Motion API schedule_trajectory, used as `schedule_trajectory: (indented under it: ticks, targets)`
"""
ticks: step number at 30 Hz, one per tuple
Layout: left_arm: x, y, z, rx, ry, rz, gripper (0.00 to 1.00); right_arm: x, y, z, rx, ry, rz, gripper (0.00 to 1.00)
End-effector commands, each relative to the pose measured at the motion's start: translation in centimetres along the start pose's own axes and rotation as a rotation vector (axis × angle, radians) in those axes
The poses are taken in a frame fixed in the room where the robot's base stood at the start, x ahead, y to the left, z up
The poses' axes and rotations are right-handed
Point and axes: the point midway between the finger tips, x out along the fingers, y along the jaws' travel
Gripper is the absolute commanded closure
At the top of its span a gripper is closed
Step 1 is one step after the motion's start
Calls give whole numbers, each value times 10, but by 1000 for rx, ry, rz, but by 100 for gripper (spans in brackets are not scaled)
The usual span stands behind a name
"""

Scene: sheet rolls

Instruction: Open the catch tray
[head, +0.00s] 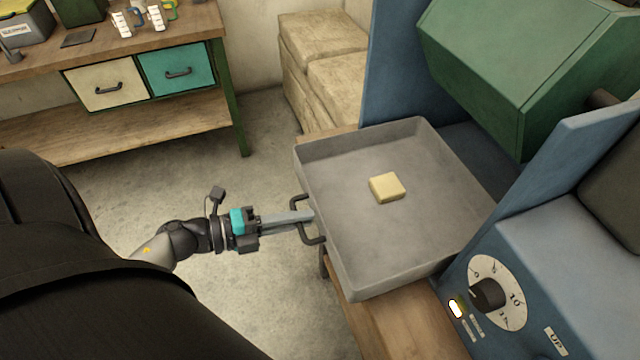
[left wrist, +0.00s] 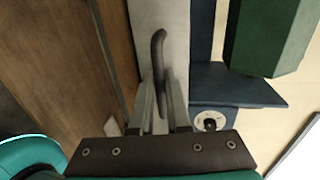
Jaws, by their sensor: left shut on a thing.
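The catch tray (head: 345,225) is a shallow grey metal tray, pulled out from between the blue side plates of the machine, over a wooden top. A small pale yellow block (head: 387,187) lies in it. A dark bar handle (head: 311,236) is on its left wall. My left gripper (head: 308,216) is shut on the tray handle. In the left wrist view the dark handle (left wrist: 158,60) stands between the two fingers, with the grey tray wall (left wrist: 180,30) behind it. My right gripper is not in view.
The blue machine (head: 560,250) with a dial (head: 488,293) and a green housing (head: 520,70) stands at the right. A workbench (head: 130,40) with two drawers is at the back left. Pale stacked blocks (head: 322,60) stand behind the tray. Concrete floor between is clear.

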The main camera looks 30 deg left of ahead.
Motion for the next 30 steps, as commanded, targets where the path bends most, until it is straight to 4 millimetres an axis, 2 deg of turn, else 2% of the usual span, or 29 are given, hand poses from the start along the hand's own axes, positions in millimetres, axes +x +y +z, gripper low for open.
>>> schedule_trajectory:
  ticks: [6, 16, 17, 19, 30]
  targets:
    - [-10, 2, 1, 0, -2, -1, 100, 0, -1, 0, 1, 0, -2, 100]
    - [-10, 1, 1, 0, -2, -2, 100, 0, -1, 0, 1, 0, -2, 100]
    - [-10, 1, 1, 0, -2, -2, 82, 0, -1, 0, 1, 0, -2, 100]
    - [-10, 1, 1, 0, -2, -1, 74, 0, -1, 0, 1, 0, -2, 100]
    - [-16, 2, 0, 0, -1, 1, 73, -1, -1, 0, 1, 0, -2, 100]
